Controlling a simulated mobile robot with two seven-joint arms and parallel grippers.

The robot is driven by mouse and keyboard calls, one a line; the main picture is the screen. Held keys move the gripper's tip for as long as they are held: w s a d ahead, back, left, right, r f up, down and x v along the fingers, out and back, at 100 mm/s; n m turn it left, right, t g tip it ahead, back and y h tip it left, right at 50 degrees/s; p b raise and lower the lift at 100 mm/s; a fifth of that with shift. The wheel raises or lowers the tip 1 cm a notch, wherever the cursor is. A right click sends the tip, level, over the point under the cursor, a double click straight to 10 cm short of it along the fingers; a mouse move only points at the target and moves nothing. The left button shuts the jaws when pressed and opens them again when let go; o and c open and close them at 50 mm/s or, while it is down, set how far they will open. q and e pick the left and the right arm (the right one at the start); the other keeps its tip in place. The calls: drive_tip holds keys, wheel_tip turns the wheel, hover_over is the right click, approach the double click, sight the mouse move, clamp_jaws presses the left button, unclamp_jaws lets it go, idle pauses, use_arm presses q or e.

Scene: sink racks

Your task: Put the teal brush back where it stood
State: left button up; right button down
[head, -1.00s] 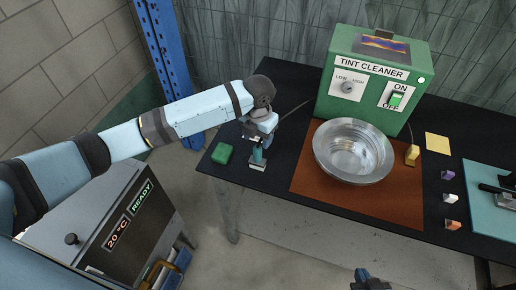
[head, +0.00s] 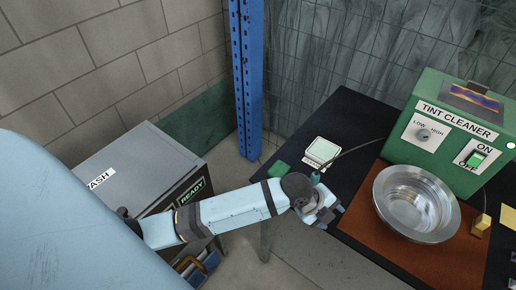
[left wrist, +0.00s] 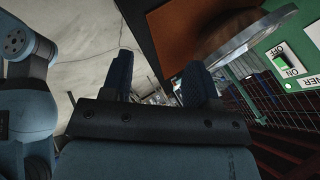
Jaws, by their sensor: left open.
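A small teal piece (head: 315,178), which looks like part of the teal brush, shows just above my left wrist in the head view. My arm hides the rest, so I cannot tell how it stands. A pale square pad (head: 322,149) with a label on its front edge lies just behind it on the black table. My left gripper (head: 332,217) is at the table's front edge, to the right of and nearer than the teal piece. In the left wrist view its fingers (left wrist: 160,80) are apart, with nothing seen held between them. My right gripper is out of view.
A green block (head: 278,169) lies left of the pad. A metal bowl (head: 416,203) stands on a brown mat (head: 375,252), before the green tint cleaner (head: 446,135). A yellow block (head: 481,225) is right of the bowl. A blue post (head: 247,80) rises behind the table.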

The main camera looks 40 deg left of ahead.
use_arm(q)
drive_tip(key=s+a+f+n+t+y, duration=0.1)
drive_tip(key=s+a+f+n+t, duration=0.1)
drive_tip(key=s+n, duration=0.3)
drive_tip(key=s+a+f+n+t+y, duration=0.1)
drive_tip(key=s+a+f+n+t, duration=0.1)
drive_tip(key=s+a+n, duration=0.3)
drive_tip(key=s+a+f+n+t, duration=0.2)
drive_tip(key=s+a+f+n, duration=0.2)
drive_tip(key=n, duration=0.6)
drive_tip(key=shift+s+a+f+y, duration=0.25)
drive_tip(key=shift+s+f+y, duration=0.15)
drive_tip(key=shift+s, duration=0.65)
drive_tip(key=r+p, duration=0.2)
drive_tip(key=p, duration=0.1)
drive_tip(key=shift+a+r, duration=0.2)
drive_tip(key=shift+r, duration=0.15)
